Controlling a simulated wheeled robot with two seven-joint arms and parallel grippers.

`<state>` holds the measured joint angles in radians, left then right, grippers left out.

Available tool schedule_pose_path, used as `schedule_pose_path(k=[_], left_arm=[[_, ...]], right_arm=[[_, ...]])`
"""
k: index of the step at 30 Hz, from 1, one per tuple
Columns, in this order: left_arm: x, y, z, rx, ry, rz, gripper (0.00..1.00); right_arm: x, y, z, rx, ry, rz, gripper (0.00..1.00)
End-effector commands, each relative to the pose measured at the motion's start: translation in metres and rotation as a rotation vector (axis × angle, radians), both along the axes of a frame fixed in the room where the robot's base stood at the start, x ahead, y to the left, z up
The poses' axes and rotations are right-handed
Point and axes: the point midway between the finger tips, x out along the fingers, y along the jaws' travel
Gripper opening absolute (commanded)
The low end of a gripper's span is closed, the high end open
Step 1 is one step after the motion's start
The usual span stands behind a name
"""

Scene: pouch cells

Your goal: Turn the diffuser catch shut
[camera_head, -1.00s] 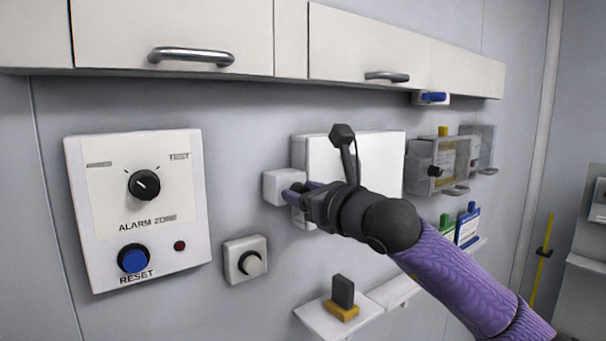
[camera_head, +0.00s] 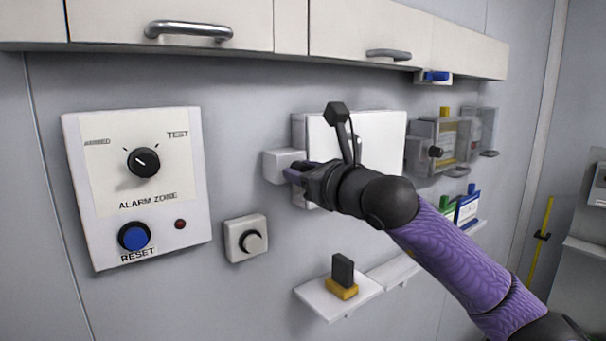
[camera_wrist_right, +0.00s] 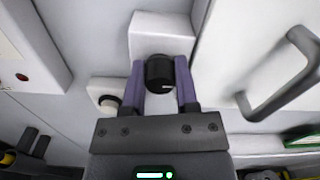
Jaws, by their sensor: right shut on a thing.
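The catch knob (camera_wrist_right: 160,74) is a short black cylinder with a small pale mark. It sticks out of a white block (camera_wrist_right: 162,27), which also shows in the head view (camera_head: 280,165) at the left edge of a white diffuser panel (camera_head: 372,145). My right gripper (camera_wrist_right: 160,82) has its purple fingers on both sides of the knob and is shut on it. In the head view the right gripper (camera_head: 292,174) hides the knob. The panel looks flat on its housing. My left gripper is not in view.
An alarm box (camera_head: 186,245) with a dial and blue button is at the left. A small knob box (camera_head: 245,238) sits below the block. A shelf (camera_head: 318,299) with a dark block on a yellow base is lower. Cabinets (camera_head: 180,14) hang above.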

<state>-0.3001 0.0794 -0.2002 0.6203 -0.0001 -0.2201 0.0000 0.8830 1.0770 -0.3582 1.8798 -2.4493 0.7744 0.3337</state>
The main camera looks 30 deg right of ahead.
Motion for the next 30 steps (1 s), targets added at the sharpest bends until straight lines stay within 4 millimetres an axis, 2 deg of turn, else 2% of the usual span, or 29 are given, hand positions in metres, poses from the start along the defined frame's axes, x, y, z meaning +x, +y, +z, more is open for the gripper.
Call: schedule_pose_path(k=[12, 30], left_arm=[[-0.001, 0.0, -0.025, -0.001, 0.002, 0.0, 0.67], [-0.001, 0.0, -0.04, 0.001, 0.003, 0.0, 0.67]], right_arm=[[0.0, 0.0, -0.002, -0.34, -0.03, 0.001, 0.0], [0.0, 0.0, -0.001, -0.909, -0.072, -0.001, 0.0]])
